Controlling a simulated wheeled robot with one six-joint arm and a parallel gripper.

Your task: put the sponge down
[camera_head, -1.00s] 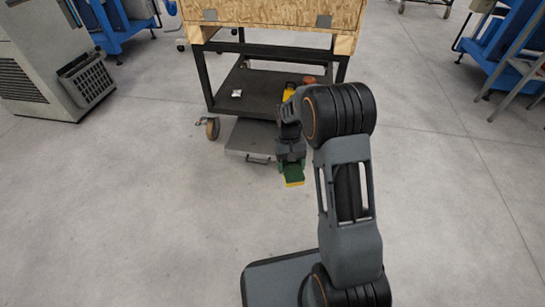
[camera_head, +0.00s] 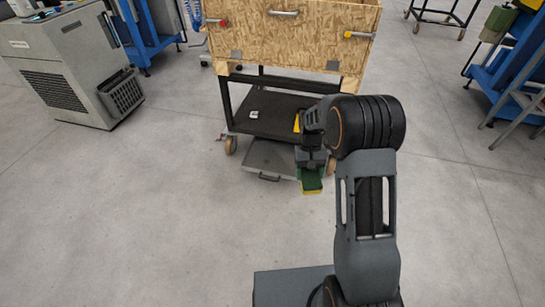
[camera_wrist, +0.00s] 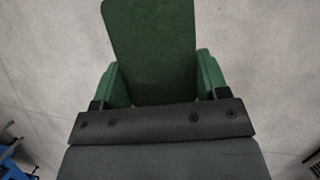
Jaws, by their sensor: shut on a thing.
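The sponge (camera_head: 311,181), with a green face and a yellow side, is in my gripper (camera_head: 312,172), which hangs low in front of the trolley in the head view. The wrist view shows the sponge (camera_wrist: 152,45) as a green slab between the two green fingers of my gripper (camera_wrist: 156,78). The gripper is shut on the sponge. Bare floor shows around the sponge in both views. I cannot tell exactly how high it is above the floor.
A trolley with a wooden box (camera_head: 290,40) and a black lower shelf (camera_head: 270,115) stands ahead. A grey flat case (camera_head: 270,160) lies under it. A yellow object (camera_head: 297,123) sits on the shelf, partly hidden by my arm. A grey machine (camera_head: 60,65) stands left. Floor in front is clear.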

